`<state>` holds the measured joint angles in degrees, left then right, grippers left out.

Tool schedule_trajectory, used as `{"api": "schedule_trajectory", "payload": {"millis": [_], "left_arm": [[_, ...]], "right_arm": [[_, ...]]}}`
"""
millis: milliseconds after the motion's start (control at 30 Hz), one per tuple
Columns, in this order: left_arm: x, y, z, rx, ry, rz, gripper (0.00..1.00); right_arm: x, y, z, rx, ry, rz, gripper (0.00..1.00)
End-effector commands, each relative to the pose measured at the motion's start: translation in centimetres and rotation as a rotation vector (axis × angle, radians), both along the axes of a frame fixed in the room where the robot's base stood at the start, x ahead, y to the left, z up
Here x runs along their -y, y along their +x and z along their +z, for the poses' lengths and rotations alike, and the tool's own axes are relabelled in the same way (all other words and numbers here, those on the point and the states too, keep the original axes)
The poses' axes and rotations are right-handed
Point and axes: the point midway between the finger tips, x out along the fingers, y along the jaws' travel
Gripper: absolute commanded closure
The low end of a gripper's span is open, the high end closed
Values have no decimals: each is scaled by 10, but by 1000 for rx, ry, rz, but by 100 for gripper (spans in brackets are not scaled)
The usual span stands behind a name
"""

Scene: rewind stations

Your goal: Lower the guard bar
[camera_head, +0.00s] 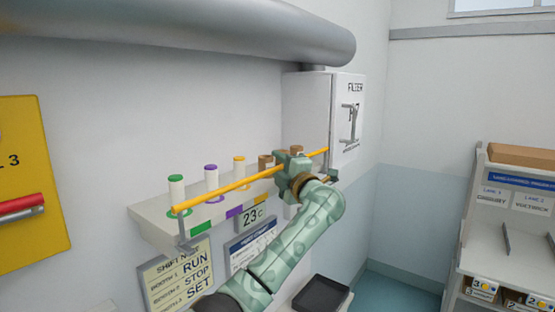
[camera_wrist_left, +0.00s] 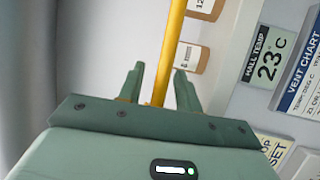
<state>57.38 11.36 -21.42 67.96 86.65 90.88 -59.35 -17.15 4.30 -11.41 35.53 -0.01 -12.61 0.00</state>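The guard bar is a long yellow rod (camera_head: 225,189) running along the front of a wall shelf (camera_head: 158,222). It is held on grey brackets, with the left one (camera_head: 183,238) showing below its end. My left gripper (camera_head: 290,164) is at the bar, right of its middle, and hides part of it. In the left wrist view the bar (camera_wrist_left: 170,45) runs between the two fingers of my left gripper (camera_wrist_left: 160,82). The fingers are apart, with a visible gap on each side of the bar. My right gripper is not in view.
Spools with green (camera_head: 176,190), purple (camera_head: 211,176) and yellow (camera_head: 239,168) tops stand on the shelf behind the bar. A white filter box (camera_head: 315,110) is on the wall near its right end. A thick grey pipe (camera_head: 200,30) crosses above. A dark tray (camera_head: 322,294) lies below.

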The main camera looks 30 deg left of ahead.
Motion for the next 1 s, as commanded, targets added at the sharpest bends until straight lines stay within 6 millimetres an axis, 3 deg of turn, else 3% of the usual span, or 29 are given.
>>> {"api": "schedule_trajectory", "payload": {"millis": [333,467,1000], "left_arm": [[-4,2,0,1,0,-1,66],[-4,2,0,1,0,-1,100],[3,2,-2,6,106,-1,100]], "right_arm": [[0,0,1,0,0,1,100],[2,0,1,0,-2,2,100],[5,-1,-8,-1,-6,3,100]]}}
